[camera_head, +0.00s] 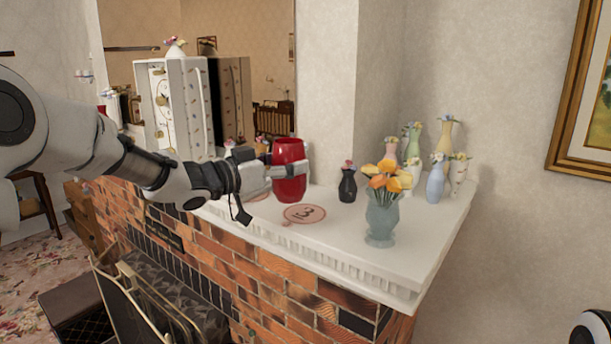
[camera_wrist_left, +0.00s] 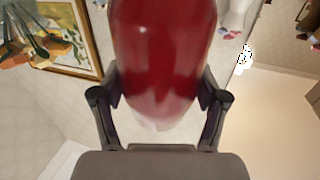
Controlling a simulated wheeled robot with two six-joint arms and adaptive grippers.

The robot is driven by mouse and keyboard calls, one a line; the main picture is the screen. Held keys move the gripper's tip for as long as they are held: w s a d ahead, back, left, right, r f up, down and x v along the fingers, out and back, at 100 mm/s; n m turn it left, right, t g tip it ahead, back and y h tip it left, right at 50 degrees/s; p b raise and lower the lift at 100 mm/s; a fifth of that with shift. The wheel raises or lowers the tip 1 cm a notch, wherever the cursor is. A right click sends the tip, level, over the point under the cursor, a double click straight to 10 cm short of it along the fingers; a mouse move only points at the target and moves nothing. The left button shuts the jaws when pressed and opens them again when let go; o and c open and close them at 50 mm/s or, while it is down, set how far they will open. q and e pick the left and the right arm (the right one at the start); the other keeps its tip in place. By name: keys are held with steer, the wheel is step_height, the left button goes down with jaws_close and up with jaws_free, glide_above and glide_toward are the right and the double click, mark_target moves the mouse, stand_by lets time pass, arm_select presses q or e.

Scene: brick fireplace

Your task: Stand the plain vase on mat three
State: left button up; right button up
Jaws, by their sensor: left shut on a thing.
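The plain red glossy vase (camera_head: 289,178) stands upright over the white mantel, left of centre in the head view. My left gripper (camera_head: 287,172) is shut on it from the left. In the wrist view the vase (camera_wrist_left: 160,50) fills the space between the two fingers of the gripper (camera_wrist_left: 160,100). Mat three (camera_head: 304,213), a round pinkish disc with a dark number, lies just in front of and right of the vase, with nothing on it. I cannot tell whether the vase's base touches the mantel. My right gripper is not in view.
A small black vase (camera_head: 347,184) and a blue-grey vase with orange flowers (camera_head: 381,222) stand right of the mat. Several pale flower vases (camera_head: 436,180) crowd the far right. Another pinkish mat (camera_head: 258,196) shows partly beneath my left gripper. A white clock case (camera_head: 172,108) stands behind left.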

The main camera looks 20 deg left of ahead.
mark_target(305, 179)
arm_select(q)
steer(key=d+f, duration=0.1)
steer(key=w+f+p, duration=0.1)
steer(key=d+f+p, duration=0.1)
steer(key=shift+w+d+f, duration=0.2)
steer(key=shift+w+d, duration=0.15)
steer(key=shift+f, duration=0.2)
steer(key=shift+w+d+f, duration=0.15)
steer(key=shift+w+d, duration=0.05)
steer(key=shift+w, duration=0.1)
steer(key=o, duration=1.3)
steer(key=shift+d, duration=0.1)
steer(key=shift+o, duration=0.9)
steer(key=shift+s, duration=0.1)
steer(key=shift+s+a, duration=0.15)
steer(key=shift+a, duration=0.05)
